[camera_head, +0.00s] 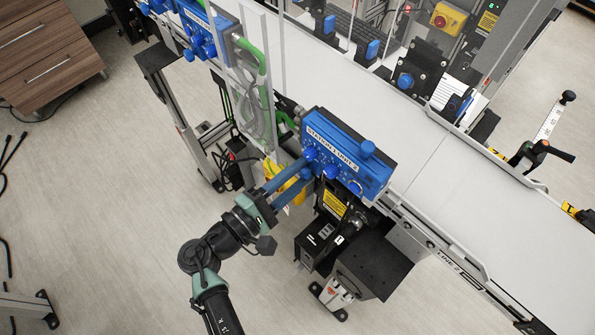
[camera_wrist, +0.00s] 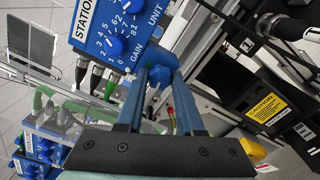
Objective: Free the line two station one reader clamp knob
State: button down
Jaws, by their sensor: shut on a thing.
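The blue box labelled STATION 1 LINE 2 (camera_head: 345,150) hangs at the near edge of the belt. In the wrist view the same box (camera_wrist: 90,22) shows numbered dials, one marked GAIN (camera_wrist: 113,46). My gripper (camera_head: 307,167) reaches the box's near left side with its two long blue fingers. In the wrist view my gripper (camera_wrist: 160,62) is shut on a blue knob (camera_wrist: 158,76) beside the panel. The fingers partly hide that knob, and its setting cannot be read.
A white belt (camera_head: 430,155) runs behind the box. A clear guard panel (camera_head: 255,90) and green cables stand to its left. A black unit with a yellow caution label (camera_head: 333,203) sits below; the label also shows in the wrist view (camera_wrist: 262,107).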

jog(key=c, duration=0.5)
grip_release()
jog(key=shift+c, duration=0.2)
jog(key=b+v, duration=0.2)
jog(key=v, duration=1.1)
jog(key=shift+b, duration=0.4)
